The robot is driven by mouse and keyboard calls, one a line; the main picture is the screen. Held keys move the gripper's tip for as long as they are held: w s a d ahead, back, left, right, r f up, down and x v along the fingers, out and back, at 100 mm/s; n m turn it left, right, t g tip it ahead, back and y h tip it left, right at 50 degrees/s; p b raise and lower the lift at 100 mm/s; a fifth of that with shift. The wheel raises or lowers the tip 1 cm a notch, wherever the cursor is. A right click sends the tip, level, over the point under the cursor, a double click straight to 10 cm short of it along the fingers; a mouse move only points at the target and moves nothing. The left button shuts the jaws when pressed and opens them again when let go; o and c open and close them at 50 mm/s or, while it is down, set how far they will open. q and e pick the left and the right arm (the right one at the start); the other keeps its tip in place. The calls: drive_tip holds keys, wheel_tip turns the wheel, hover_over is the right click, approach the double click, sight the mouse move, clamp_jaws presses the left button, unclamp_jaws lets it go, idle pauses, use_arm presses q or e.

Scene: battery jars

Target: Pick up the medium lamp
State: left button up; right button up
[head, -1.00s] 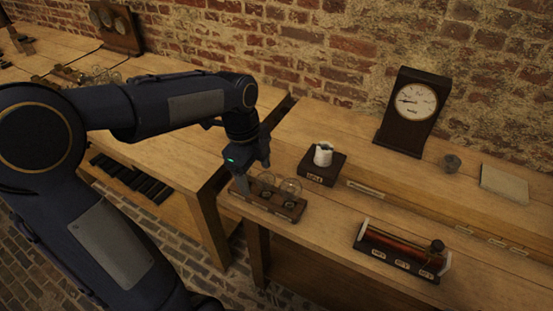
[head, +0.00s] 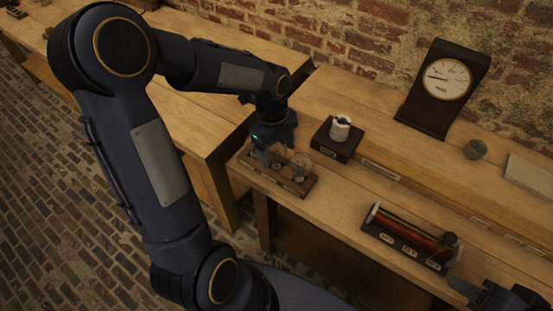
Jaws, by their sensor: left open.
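A wooden lamp stand (head: 291,187) sits near the front left corner of the nearer bench. Clear round glass lamps stand on it. The right-hand lamp (head: 301,164) shows plainly. Another lamp (head: 278,156) is beside it, close to my gripper and partly covered. I cannot tell for sure which is the medium one. My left gripper (head: 264,160) is open and points down over the left end of the stand. It hides that end, and I cannot tell whether a finger touches a lamp. My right gripper (head: 466,291) shows at the lower right corner, away from the lamps.
A coil with red-brown winding (head: 408,237) lies to the right. A dark-cased dial (head: 442,88), a small grey cup (head: 475,149) and a pale slab (head: 531,173) are further back. A gap separates the benches.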

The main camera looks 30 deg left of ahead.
use_arm(q)
drive_tip(key=c, duration=1.2)
drive_tip(key=shift+o, duration=0.2)
drive_tip(key=shift+r, duration=0.1)
